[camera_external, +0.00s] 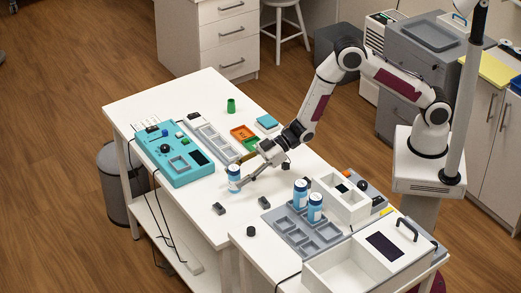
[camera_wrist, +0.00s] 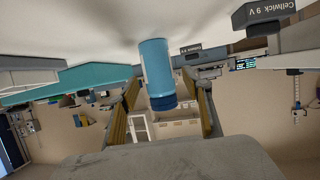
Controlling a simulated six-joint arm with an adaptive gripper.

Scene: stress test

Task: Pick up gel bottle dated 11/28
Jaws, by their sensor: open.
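My gripper (camera_external: 243,183) is low over the table beside this bottle. Its two fingers (camera_wrist: 162,90) are apart, one on each side of the bottle, with a gap showing. Two similar bottles, one farther back (camera_external: 300,194) and one nearer (camera_external: 315,208), stand in the grey compartment tray (camera_external: 283,223). No date is readable on any bottle.
A teal device (camera_external: 185,170) is left of the bottle. Small dark blocks (camera_external: 219,208) lie in front. A box marked "Cellwick 9 V" (camera_wrist: 265,16) is near in the wrist view. A white box (camera_external: 338,202) stands beside the tray, and an orange tray (camera_external: 242,132) lies behind.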

